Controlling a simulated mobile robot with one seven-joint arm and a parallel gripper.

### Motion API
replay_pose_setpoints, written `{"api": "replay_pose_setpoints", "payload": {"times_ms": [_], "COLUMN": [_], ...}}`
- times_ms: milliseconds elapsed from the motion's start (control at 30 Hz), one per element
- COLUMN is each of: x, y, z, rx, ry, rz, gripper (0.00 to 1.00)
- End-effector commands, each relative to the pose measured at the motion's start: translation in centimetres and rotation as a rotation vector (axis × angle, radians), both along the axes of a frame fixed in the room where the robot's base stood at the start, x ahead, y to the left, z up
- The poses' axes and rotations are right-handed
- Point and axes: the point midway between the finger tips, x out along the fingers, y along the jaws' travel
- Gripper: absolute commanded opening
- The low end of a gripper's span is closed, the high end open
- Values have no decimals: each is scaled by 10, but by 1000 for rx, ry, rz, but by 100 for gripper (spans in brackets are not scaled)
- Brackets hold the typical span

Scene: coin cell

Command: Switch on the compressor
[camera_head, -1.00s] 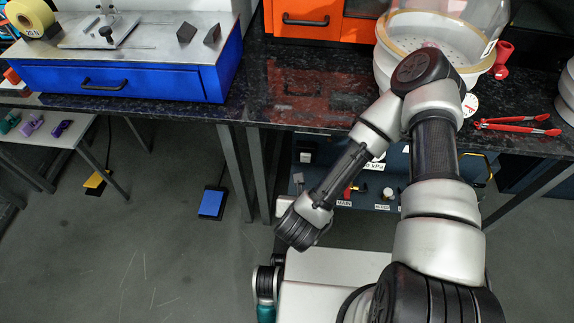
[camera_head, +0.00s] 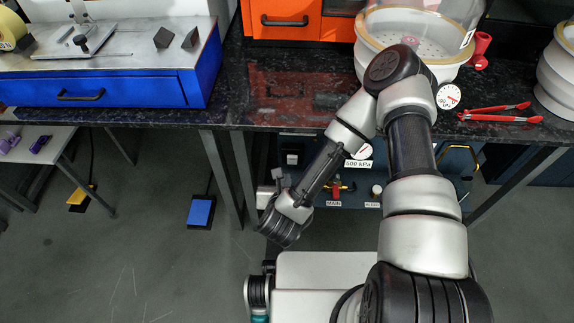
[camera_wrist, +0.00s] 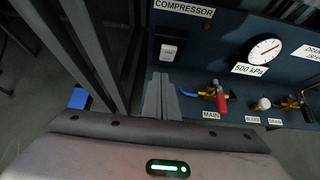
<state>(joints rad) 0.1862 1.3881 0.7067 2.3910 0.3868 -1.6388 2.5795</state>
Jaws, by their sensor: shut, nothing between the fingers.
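The compressor panel (camera_wrist: 215,60) is dark blue under the bench, with a COMPRESSOR label at its top left. Below the label is a black box with a white switch (camera_wrist: 168,52); the same box shows small in the head view (camera_head: 292,158). I cannot tell the switch's position. My gripper (camera_wrist: 161,84) is shut and empty, its fingertips just below the switch in the wrist picture, apparently apart from it. In the head view, my wrist is left of the panel and the fingers are barely visible.
Right of the switch are a 500 kPa gauge (camera_wrist: 265,50), a MAIN valve with a red handle (camera_wrist: 221,98) and smaller valves. Dark table legs (camera_head: 221,178) stand close left. A blue pedal (camera_head: 201,212) lies on the floor. The benchtop (camera_head: 250,105) overhangs the panel.

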Motion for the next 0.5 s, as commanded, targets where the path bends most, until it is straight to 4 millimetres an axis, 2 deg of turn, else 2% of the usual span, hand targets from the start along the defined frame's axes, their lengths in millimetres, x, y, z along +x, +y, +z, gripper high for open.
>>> {"api": "replay_pose_setpoints", "payload": {"times_ms": [33,200,300,500], "x": [10,39,56,73], "y": [-1,-2,-3,-3], "z": [-10,-30,-24,-21], "rx": [-2,-1,-1,-1], "ry": [-3,-3,-6,-2], "rz": [-2,-2,-2,-1], "gripper": [0,0,0,0]}}
